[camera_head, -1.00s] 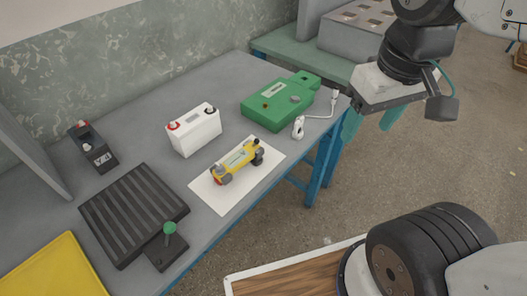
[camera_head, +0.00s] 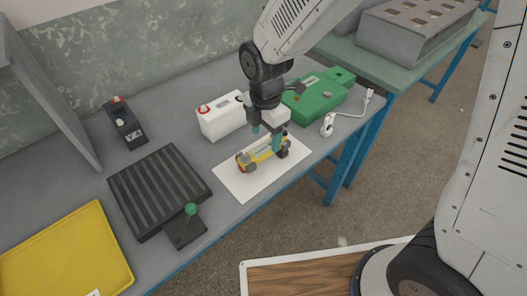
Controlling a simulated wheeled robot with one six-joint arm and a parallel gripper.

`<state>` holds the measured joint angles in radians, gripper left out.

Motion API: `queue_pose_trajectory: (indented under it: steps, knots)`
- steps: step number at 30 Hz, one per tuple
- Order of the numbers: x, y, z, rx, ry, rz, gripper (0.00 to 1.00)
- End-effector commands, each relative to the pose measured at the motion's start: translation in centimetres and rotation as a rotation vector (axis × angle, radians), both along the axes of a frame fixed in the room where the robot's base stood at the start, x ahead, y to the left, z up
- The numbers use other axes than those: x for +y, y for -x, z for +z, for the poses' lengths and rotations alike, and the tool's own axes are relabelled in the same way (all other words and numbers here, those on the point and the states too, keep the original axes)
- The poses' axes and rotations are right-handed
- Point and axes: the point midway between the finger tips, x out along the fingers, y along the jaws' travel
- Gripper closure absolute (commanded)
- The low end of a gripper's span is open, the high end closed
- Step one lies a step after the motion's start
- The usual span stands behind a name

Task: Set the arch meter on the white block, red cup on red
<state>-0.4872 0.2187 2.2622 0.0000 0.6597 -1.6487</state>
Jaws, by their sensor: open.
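The arch meter (camera_head: 257,157), yellow with dark grey cups at its ends, lies on a white sheet (camera_head: 237,181) on the bench. The white block (camera_head: 221,122) is a battery-like box standing behind it to the left. It has a red ring terminal at its left end; its right end is partly hidden by my arm. My gripper (camera_head: 266,145) is open and points down at the meter, its teal fingers on either side of the meter's middle. I cannot tell whether they touch it. I cannot make out which cup is red.
A green box (camera_head: 318,96) and a white cable with a plug (camera_head: 328,126) are at the right. A dark block (camera_head: 124,125), a ribbed black tray (camera_head: 157,190), a green-knobbed lever (camera_head: 190,210) and a yellow tray (camera_head: 65,255) are at the left.

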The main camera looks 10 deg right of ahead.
Motion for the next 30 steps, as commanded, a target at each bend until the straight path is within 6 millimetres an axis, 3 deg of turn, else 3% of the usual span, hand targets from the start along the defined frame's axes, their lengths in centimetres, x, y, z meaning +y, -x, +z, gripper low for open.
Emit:
queue_pose_trajectory:
  steps: [15,25,30]
  knots:
    - [0.4,0.1,-6.7,0.003,0.002,0.0,0.38]
    - [0.4,0.0,-7.4,0.001,0.001,0.0,0.38]
    - [0.4,0.0,-7.4,0.001,0.001,-0.001,0.85]
